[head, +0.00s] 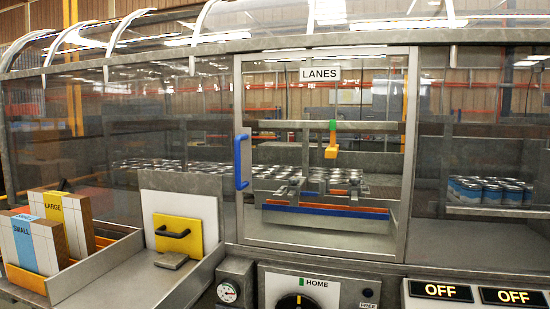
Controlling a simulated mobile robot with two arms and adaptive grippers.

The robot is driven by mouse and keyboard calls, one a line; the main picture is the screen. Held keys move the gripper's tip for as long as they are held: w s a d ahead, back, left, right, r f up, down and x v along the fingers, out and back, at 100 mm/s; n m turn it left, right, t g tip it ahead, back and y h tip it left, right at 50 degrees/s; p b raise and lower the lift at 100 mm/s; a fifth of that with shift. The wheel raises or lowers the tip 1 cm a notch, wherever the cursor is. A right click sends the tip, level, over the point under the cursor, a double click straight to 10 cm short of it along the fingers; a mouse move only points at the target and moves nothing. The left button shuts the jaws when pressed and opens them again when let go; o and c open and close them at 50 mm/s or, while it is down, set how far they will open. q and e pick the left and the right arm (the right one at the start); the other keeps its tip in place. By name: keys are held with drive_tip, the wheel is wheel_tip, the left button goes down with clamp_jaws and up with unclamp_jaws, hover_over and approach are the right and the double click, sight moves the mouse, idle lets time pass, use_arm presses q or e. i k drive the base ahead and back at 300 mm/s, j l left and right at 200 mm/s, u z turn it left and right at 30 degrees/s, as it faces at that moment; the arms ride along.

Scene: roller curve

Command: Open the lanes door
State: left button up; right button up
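The lanes door (240,215) is a clear panel in a grey metal frame, in the middle of the machine's front. A white LANES label (319,74) is at its top. A blue vertical handle (242,161) is on its left edge. The door looks shut, lying flush with the panels beside it. Through it I see lanes with blue and orange rails (325,210) and several cans behind. Neither of my grippers shows in the head view.
At the left, a tray (110,270) holds boxes marked LARGE (65,212) and SMALL (30,240). A yellow plate with a black handle (178,235) stands nearby. Below the door are a gauge (228,292), a HOME dial (298,301) and two OFF signs (440,291).

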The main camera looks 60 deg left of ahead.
sight(242, 142)
drive_tip(key=u, duration=1.45)
